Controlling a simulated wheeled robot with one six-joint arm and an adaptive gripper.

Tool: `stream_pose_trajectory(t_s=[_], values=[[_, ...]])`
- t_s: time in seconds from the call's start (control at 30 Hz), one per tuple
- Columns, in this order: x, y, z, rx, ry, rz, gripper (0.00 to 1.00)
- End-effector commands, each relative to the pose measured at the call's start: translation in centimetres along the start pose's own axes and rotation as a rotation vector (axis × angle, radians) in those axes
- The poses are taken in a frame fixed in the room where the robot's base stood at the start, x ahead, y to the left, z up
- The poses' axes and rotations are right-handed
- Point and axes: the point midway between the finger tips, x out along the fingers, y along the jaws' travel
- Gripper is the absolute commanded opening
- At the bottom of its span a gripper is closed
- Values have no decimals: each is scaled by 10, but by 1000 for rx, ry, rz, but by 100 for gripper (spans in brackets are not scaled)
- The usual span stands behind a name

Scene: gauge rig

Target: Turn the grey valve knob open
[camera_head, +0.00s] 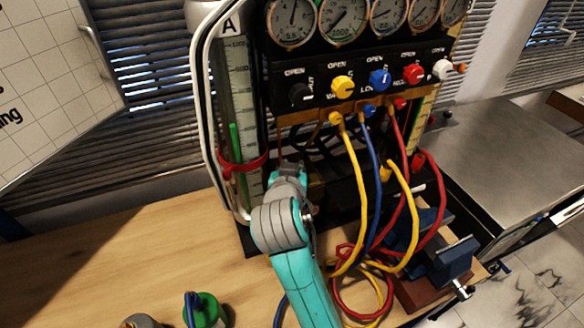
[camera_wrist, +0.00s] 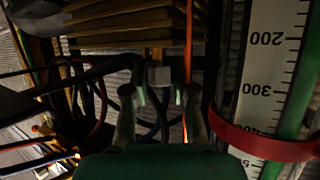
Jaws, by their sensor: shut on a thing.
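The grey valve knob (camera_wrist: 160,76) shows in the wrist view as a small grey block below a stack of brown plates. My gripper (camera_wrist: 159,93) has one finger on each side of it and is shut on it, though the contact itself is dark and hard to make out. In the head view my grey wrist and teal arm reach to the lower left part of the gauge rig (camera_head: 322,78), beside the scale tube. There the gripper's fingers and the held knob are hidden behind my wrist.
The clear scale tube (camera_head: 241,100) with its red band (camera_wrist: 262,140) stands close beside my gripper. Yellow, blue and red hoses (camera_head: 362,190) hang to the right of my arm. A blue vise (camera_head: 440,255) stands at right. The wooden bench (camera_head: 110,260) is mostly clear at left.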

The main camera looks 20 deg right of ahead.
Motion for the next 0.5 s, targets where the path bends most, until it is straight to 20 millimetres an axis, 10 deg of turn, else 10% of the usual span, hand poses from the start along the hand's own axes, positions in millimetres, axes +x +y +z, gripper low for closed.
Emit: stream_pose_trajectory(t_s=[0.5], values=[[1,2,-1,-140,0,-340,0]])
